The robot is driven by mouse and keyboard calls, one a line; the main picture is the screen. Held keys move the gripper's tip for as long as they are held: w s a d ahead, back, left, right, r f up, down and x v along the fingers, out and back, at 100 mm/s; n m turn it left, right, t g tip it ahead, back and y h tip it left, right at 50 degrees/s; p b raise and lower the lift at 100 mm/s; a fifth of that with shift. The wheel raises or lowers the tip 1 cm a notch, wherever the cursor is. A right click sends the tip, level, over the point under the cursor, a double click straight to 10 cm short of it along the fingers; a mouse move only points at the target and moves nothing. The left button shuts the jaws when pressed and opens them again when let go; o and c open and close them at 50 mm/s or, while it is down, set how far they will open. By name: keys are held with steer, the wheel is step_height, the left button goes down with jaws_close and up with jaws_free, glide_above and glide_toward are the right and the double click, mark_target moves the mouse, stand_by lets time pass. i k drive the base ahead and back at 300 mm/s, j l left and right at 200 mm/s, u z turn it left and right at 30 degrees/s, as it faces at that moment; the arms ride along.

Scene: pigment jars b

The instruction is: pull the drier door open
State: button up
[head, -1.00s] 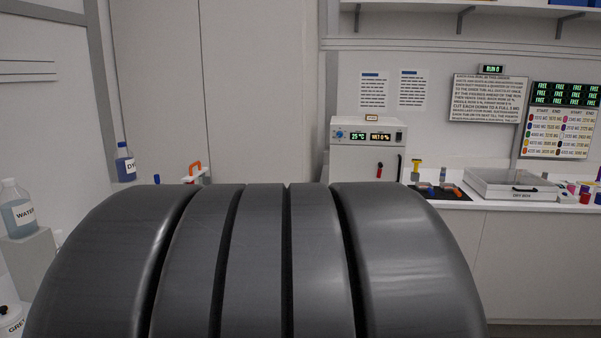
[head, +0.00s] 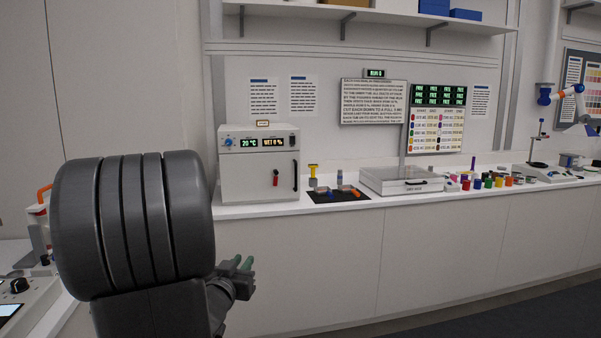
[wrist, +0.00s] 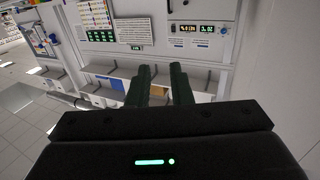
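The drier is a white box (head: 230,178) on the counter in the head view, with two lit readouts on top. Its door looks shut, with a dark upright handle (head: 295,175) at the right edge and a red latch-like part (head: 275,178) left of it. The drier (wrist: 205,12) also shows upside down at the top of the wrist view. My gripper (head: 243,263) is below the counter edge, in front of the cabinets, apart from the drier. In the wrist view its two green fingers (wrist: 162,70) stand apart with nothing between them.
Right of the drier a dark mat (head: 338,196) holds small tools. Beyond it are a clear-lidded box (head: 400,181) and several coloured jars (head: 488,182). A shelf (head: 370,14) runs above. The cabinet fronts (head: 420,260) and floor before them look clear.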

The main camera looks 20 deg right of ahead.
mark_target(245, 177)
steer(key=i+l+z, duration=0.1)
steer(key=i+l, duration=0.15)
steer(key=i, duration=0.3)
steer(key=i+l, duration=0.15)
steer(key=i, duration=0.4)
steer(key=i+l+z, duration=0.15)
steer(key=i, duration=0.4)
